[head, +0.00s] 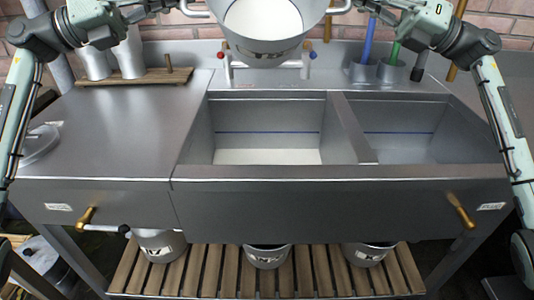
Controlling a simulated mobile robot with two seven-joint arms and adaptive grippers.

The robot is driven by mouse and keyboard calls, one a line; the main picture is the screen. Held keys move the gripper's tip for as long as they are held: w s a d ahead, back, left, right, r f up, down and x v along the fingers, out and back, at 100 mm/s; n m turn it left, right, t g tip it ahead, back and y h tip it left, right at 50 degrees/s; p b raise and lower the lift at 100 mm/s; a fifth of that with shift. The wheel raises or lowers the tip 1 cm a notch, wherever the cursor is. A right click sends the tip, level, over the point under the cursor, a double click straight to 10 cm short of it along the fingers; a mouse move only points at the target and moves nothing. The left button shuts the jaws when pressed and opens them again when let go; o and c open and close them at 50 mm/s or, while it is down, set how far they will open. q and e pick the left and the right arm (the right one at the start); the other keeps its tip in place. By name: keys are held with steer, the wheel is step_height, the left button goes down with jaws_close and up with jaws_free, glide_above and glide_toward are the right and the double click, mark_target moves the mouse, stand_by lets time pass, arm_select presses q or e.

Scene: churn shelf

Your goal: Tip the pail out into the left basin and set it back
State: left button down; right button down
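A grey metal pail (262,48) with a dark label is held up in the air at the top middle of the head view, cut off by the top edge. White contents (262,18) show inside it. It hangs above and behind the left basin (266,178), hiding part of the taps. The left basin has a white layer over its floor; the right basin (405,150) has a plain grey floor. My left gripper (180,5) is at the pail's left handle and my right gripper (352,5) at its right handle. Both seem closed on the handles; their fingertips are partly cut off.
A wooden board (135,78) with upright metal vessels stands at the back left. A round lid (38,143) lies at the left edge. Blue- and green-handled brushes (368,42) stand in holders behind the right basin. Several pails (267,256) are on the slatted shelf below. The left worktop is mostly clear.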

arm_select(q)
steer(key=shift+r+m+g, duration=0.1)
steer(key=shift+m+g, duration=0.2)
steer(key=shift+m, duration=1)
arm_select(e)
steer(key=shift+r+n+g+y, duration=0.15)
steer(key=shift+n+g+y, duration=0.45)
steer(key=shift+n, duration=0.9)
arm_select(q)
steer(key=shift+m, duration=0.3)
arm_select(e)
steer(key=shift+n, duration=0.3)
arm_select(q)
steer(key=m+g+h, duration=0.1)
steer(key=m, duration=0.2)
arm_select(e)
steer(key=n+g, duration=0.2)
steer(key=n, duration=0.1)
steer(key=shift+n+y, duration=0.3)
